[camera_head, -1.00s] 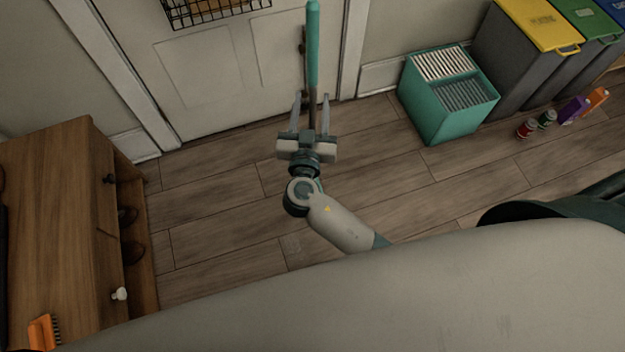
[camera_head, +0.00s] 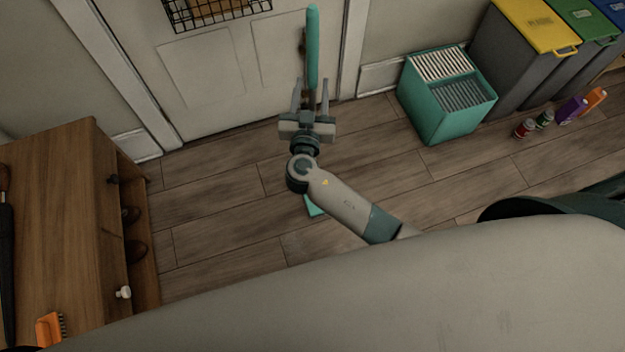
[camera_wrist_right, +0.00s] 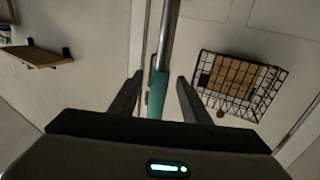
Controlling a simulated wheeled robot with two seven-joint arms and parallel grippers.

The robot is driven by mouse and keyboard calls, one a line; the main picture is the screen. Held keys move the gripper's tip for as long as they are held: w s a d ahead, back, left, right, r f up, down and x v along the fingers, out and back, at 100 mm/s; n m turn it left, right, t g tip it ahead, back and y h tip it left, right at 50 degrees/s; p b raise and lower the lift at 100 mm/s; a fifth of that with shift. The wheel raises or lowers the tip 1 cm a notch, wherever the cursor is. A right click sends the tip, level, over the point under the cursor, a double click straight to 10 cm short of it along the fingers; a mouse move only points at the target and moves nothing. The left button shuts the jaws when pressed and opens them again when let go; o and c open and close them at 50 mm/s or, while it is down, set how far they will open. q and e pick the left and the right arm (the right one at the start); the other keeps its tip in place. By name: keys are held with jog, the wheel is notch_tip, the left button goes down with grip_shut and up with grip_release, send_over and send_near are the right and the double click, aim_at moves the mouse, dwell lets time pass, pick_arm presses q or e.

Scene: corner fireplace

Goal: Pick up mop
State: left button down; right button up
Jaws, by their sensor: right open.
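The mop (camera_head: 313,45) stands roughly upright in front of the door in the head view, with a teal upper handle. A teal piece (camera_head: 313,206) on the floor, partly hidden by my right arm, looks like its lower end. My right gripper (camera_head: 312,92) is open, its two fingers on either side of the mop pole. In the right wrist view the pole (camera_wrist_right: 157,95), grey metal with a teal section, runs between the spread fingers (camera_wrist_right: 155,88). I cannot tell whether either finger touches it. My left gripper is not in view.
A white door (camera_head: 215,75) with a wire basket (camera_head: 215,10) is behind the mop. A teal bin (camera_head: 440,118) and grey bins with coloured lids (camera_head: 540,25) stand right. Small bottles (camera_head: 545,119) lie near them. A wooden cabinet (camera_head: 60,220) is left. Floor between is clear.

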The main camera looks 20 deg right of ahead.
jog(key=shift+x, duration=1.25)
jog(key=shift+c, duration=0.6)
grip_shut()
